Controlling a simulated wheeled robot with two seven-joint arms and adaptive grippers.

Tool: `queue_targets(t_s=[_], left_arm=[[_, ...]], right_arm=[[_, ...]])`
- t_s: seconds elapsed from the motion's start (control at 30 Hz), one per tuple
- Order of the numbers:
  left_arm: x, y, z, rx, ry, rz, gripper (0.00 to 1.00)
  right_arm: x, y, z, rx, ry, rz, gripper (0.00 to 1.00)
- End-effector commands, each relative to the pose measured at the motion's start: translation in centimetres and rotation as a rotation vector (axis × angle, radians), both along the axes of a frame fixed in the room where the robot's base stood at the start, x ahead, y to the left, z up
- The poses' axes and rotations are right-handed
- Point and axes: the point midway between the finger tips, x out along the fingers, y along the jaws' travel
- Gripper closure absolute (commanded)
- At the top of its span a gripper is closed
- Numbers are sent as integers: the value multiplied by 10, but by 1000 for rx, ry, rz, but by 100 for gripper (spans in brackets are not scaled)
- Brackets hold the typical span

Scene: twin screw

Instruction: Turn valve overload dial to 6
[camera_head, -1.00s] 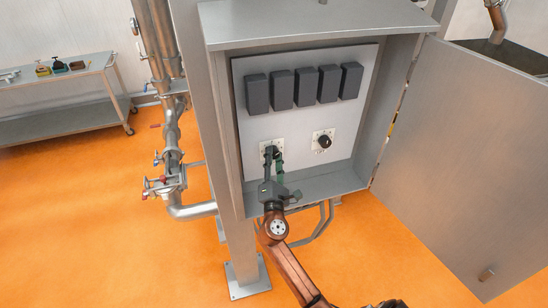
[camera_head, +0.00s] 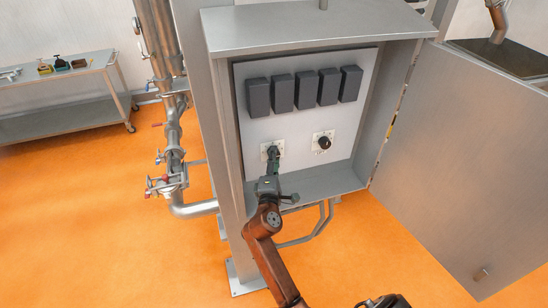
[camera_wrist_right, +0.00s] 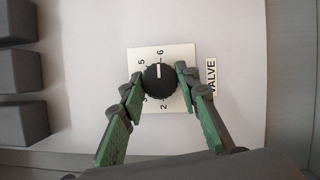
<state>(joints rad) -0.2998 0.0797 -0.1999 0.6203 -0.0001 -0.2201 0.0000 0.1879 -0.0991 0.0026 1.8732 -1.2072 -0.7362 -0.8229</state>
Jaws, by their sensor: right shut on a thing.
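The valve overload dial is a round black knob (camera_wrist_right: 160,84) with a white pointer line, on a square white scale plate (camera_wrist_right: 138,53) marked with numbers. In the right wrist view its line points up at the 6. A label reading VALVE (camera_wrist_right: 211,77) stands beside the plate. My right gripper (camera_head: 272,153) reaches into the open cabinet at the left one of two dials and mostly hides it in the head view. Its two green-padded fingers are shut on the knob from both sides. My left gripper is out of view.
A second black dial (camera_head: 324,143) sits to the right on the same panel (camera_head: 300,118). Several dark grey blocks (camera_head: 304,88) line the panel above. The open cabinet door (camera_head: 455,165) stands at the right. Pipes with valves (camera_head: 172,150) run at the left.

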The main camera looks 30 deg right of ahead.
Motion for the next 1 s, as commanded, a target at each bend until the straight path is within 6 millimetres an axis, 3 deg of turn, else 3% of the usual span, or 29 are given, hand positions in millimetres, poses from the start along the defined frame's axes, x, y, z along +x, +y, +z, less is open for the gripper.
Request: queue_targets(t_s=[0.37, 0.4, 0.6, 1.0], left_arm=[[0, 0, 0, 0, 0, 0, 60], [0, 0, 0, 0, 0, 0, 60], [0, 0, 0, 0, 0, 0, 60], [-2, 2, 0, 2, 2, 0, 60]], right_arm=[[0, -1, 0, 5, -2, -1, 95], [0, -1, 0, 5, -2, -1, 68], [0, 0, 0, 4, -2, -1, 54], [0, 0, 9, 4, -5, 0, 53]])
